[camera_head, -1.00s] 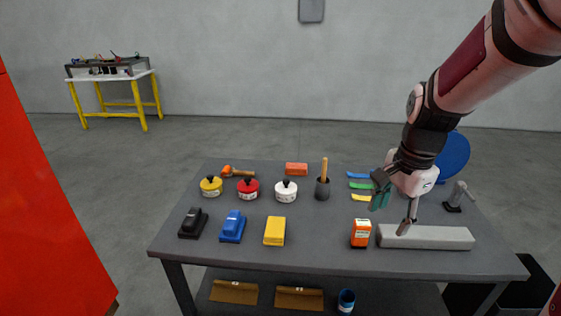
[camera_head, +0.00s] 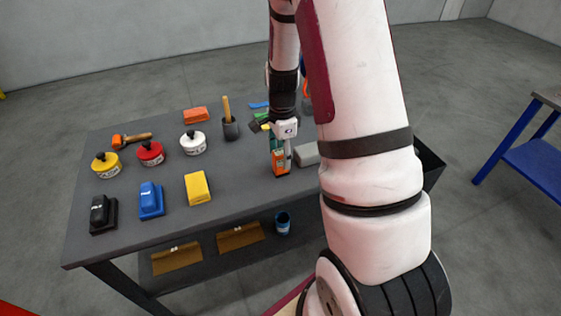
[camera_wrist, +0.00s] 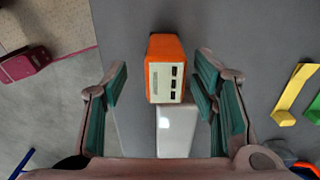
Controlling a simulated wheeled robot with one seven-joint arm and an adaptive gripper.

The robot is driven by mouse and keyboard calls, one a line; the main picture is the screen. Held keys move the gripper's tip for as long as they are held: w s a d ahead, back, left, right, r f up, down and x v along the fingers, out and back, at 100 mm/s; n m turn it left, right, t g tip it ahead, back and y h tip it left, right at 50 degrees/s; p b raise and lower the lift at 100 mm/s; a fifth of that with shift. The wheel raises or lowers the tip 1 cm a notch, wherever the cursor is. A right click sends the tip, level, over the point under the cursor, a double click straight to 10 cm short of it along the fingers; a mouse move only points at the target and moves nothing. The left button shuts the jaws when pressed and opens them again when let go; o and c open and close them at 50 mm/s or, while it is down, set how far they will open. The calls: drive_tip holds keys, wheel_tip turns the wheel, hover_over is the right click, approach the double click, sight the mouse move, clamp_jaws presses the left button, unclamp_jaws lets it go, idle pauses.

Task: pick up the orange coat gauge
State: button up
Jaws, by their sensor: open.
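The orange coat gauge (camera_head: 280,163) stands upright near the front edge of the dark grey table, with my gripper right above and around its top. In the wrist view the orange gauge (camera_wrist: 165,72) with a pale face and dark marks lies ahead, in line with the gap between my fingers. My gripper (camera_wrist: 163,88) is open, with green finger pads on both sides of the gap. In the head view my gripper (camera_head: 279,150) partly hides the gauge.
A pale grey block (camera_head: 306,154) lies just right of the gauge, partly behind my arm. A yellow block (camera_head: 197,187), a blue block (camera_head: 151,200) and a black block (camera_head: 102,214) stand to the left.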

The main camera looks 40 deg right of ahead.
sight(281, 165)
drive_tip(key=shift+w+f+p, duration=0.2)
drive_tip(key=shift+f+p, duration=0.35)
drive_tip(key=shift+f, duration=2.25)
clamp_jaws()
